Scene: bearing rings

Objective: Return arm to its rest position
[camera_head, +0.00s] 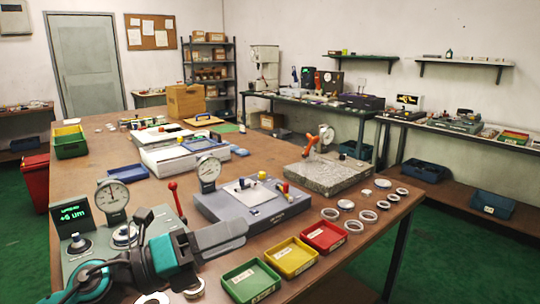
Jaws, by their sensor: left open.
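My left arm comes in from the lower left, and its gripper (222,238) is over the near part of the workbench (285,215). The jaws are open and no ring shows between them. The gripper covers part of the bench and of the gauge station (80,262) behind it. Several bearing rings (353,226) lie on the bench to the right, apart from the gripper. More rings (152,298) lie at the bottom edge, partly cut off. My right gripper is not in view.
Green (250,282), yellow (290,257) and red (324,237) trays stand right of the gripper. A grey fixture with a dial gauge (208,170) stands behind them. A granite stand (328,172) is farther right.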

